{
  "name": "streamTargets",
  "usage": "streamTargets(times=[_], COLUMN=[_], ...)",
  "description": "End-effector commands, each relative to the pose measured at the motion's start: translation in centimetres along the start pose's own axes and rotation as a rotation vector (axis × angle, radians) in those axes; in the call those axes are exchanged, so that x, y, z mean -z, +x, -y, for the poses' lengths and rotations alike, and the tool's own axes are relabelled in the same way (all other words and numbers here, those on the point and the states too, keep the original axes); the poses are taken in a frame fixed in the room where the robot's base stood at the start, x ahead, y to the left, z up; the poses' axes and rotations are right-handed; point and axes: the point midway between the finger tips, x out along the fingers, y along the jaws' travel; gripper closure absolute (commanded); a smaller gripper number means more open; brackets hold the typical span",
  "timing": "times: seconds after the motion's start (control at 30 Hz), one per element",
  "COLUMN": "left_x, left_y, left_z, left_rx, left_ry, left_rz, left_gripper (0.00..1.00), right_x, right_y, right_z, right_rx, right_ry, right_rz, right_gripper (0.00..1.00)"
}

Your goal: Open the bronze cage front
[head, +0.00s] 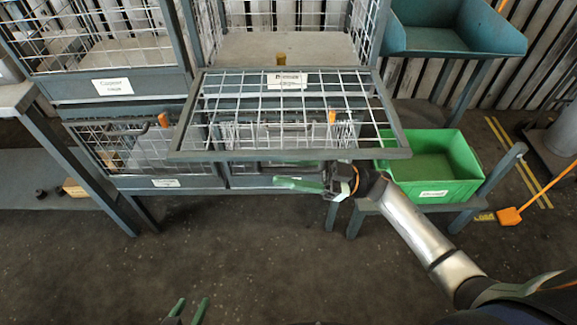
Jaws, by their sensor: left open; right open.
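The bronze cage front (232,108) is a grey-framed white wire mesh panel. It is swung down and out from its cage, and its near edge sticks out toward me over the lower cages. A white label (287,80) is near its far edge. My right gripper (285,174) is open and empty, with green fingers just below the panel's near edge; contact cannot be told. My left gripper (188,309) is open and empty at the bottom, far from the panel.
A closed mesh cage (120,60) stands at upper left. Lower mesh cages (140,150) with orange tabs sit below. A green bin (432,170) stands on a low stand at right, under a teal tray (455,32). A grey table (14,98) is at left. The front floor is clear.

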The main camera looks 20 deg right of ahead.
Motion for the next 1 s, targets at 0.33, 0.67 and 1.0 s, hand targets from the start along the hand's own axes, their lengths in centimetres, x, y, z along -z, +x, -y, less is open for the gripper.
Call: streamTargets(times=[0.33,0.67,1.0], left_x=[0.23,0.30,0.34], left_y=[0.08,0.09,0.09], left_z=[0.03,-0.01,-0.09], left_rx=[0.001,0.000,-0.001], left_ry=[-0.002,-0.003,-0.002], left_rz=[-0.003,-0.004,-0.005], left_gripper=[0.46,0.46,0.46], right_x=[0.00,0.00,-0.01], right_y=[-0.03,-0.06,-0.07], right_z=[0.00,0.01,0.02], right_rx=[0.000,0.001,0.001], right_ry=[-0.001,0.000,0.000], right_rz=[0.000,0.000,0.000], right_gripper=[0.76,1.00,1.00])
